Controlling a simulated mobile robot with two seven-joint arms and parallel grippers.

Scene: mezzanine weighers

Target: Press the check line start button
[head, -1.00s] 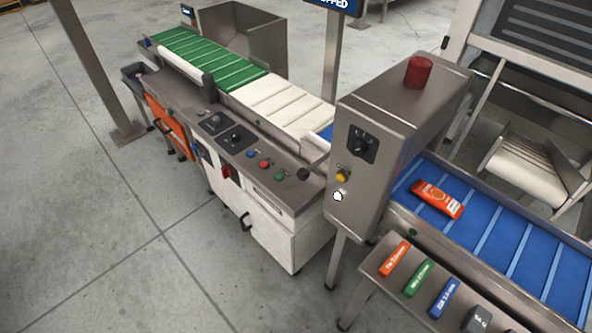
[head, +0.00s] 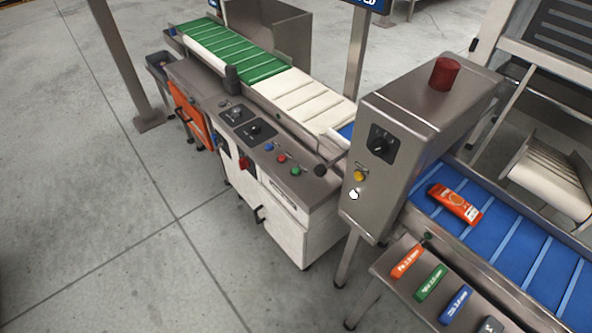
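The check line's control panel (head: 232,150) lies along the near side of the conveyor. On it sit a blue button (head: 269,147), a red button (head: 281,159) and a green button (head: 295,171); their labels are too small to read. Neither of my grippers is in view.
An orange packet (head: 455,203) lies on the blue belt (head: 480,226) at the right. Orange, green and blue test blocks lie on a small shelf (head: 395,278). A post (head: 128,75) stands at the left. The floor (head: 150,265) in front is clear.

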